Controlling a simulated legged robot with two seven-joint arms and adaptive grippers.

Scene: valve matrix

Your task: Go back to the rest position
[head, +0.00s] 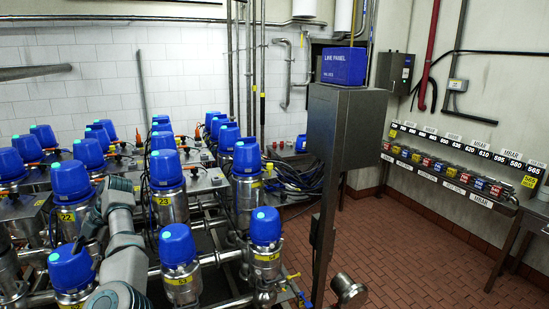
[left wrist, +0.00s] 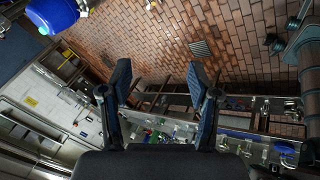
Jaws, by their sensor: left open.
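My left gripper (left wrist: 160,85) is open in the left wrist view. Its two dark finger pads stand well apart with nothing between them. Beyond the fingers lie the brick-tiled floor and a rack with small parts. In the head view my grey left arm (head: 125,262) reaches up among the blue-capped valves at the lower left; the fingertips cannot be made out clearly there. My right gripper is not in view.
Rows of blue-capped valves (head: 178,245) on steel pipes fill the left. A grey cabinet post (head: 340,130) carries a blue "LINE PANEL" box (head: 344,66). A labelled shelf (head: 470,180) runs along the right wall. The tiled floor (head: 385,255) before it is mostly clear.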

